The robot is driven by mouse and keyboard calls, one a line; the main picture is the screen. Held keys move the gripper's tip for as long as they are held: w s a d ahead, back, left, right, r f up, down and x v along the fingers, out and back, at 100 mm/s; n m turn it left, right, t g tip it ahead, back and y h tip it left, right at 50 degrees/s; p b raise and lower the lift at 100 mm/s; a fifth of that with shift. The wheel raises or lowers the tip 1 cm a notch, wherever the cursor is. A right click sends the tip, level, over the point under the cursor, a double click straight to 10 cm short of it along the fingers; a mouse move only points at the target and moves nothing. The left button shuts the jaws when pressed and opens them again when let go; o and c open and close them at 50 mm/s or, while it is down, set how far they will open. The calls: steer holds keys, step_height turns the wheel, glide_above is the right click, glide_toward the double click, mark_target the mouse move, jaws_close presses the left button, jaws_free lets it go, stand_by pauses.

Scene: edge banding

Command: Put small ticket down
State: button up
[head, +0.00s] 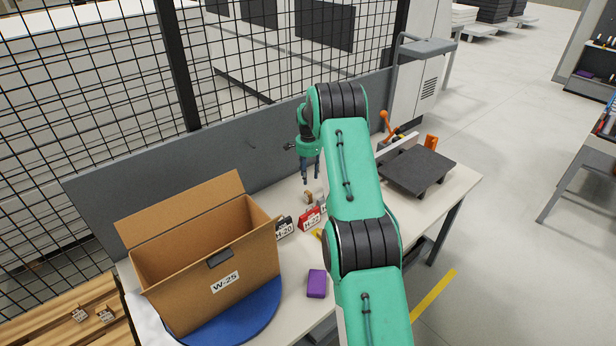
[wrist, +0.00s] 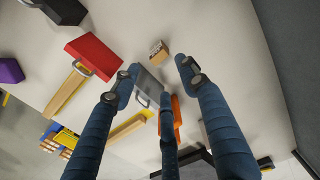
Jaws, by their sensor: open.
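A small tan ticket (wrist: 158,50) with dark print lies on the pale table, beyond my fingertips in the wrist view. In the head view a small brown piece (head: 308,197) that looks like the same ticket is on the table below my gripper (head: 311,180). My gripper also shows in the wrist view (wrist: 157,85). Its blue fingers are spread and empty, pointing down, with a gap between them and the ticket. The ticket's print is too small to read.
Red (head: 311,217) and black (head: 284,226) labelled blocks stand near the ticket. A cardboard box (head: 215,277) marked W-25 is on a blue disc (head: 262,313) at left. A purple block (head: 317,283) lies in front. A dark platform (head: 417,168) stands at right. A grey panel (head: 235,155) backs the table.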

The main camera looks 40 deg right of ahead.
steer(key=shift+r, duration=0.1)
stand_by(0.3)
steer(key=s+a+r+n+t, duration=0.1)
steer(key=s+a+r+n, duration=0.25)
steer(key=a+r, duration=0.9)
steer(key=s+a+r+n+t, duration=0.1)
steer(key=s+a+r+n, duration=0.25)
steer(key=a+r, duration=0.85)
steer(key=s+a+r+n+t, duration=0.1)
steer(key=s+a+r+n, duration=0.2)
steer(key=s+a+r, duration=0.9)
steer(key=s+a+n+t, duration=0.1)
steer(key=s+a+n, duration=0.2)
steer(key=s, duration=1.1)
steer(key=s+a+n+t, duration=0.1)
steer(key=s+a+n, duration=0.3)
steer(key=s+a, duration=0.4)
steer(key=s, duration=0.7)
steer(key=shift+s+a+n+t, duration=0.25)
steer(key=shift+n+t, duration=0.05)
